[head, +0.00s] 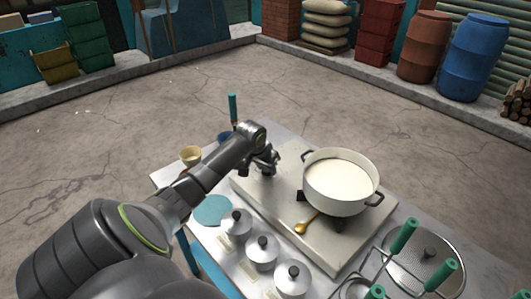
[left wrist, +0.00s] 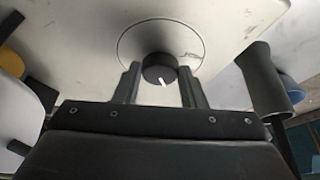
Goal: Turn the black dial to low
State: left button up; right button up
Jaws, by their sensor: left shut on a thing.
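The black dial (left wrist: 160,69) is round with a white pointer mark, set in a thin circular outline on the pale stove top (head: 310,241). My left gripper (left wrist: 160,82) has its two fingers on either side of the dial, shut on it. In the left wrist view the white mark points downward, slightly to the right. In the head view my left gripper (head: 262,165) is at the stove's back left corner and hides the dial. A white pot (head: 328,193) full of milk (head: 340,179) stands on the burner. My right gripper is not in view.
Several lidded metal containers (head: 262,249) line the front of the table. Green-handled tools (head: 404,236) stand at the right.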

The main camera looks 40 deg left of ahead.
pick_arm(q)
jog(key=shift+n, duration=0.3)
jog(key=o, duration=1)
jog(key=v, duration=1.7)
jog(key=shift+d+r, duration=0.15)
jog(key=shift+r, duration=0.05)
jog(key=shift+s+f, duration=0.1)
jog(key=shift+s, duration=0.05)
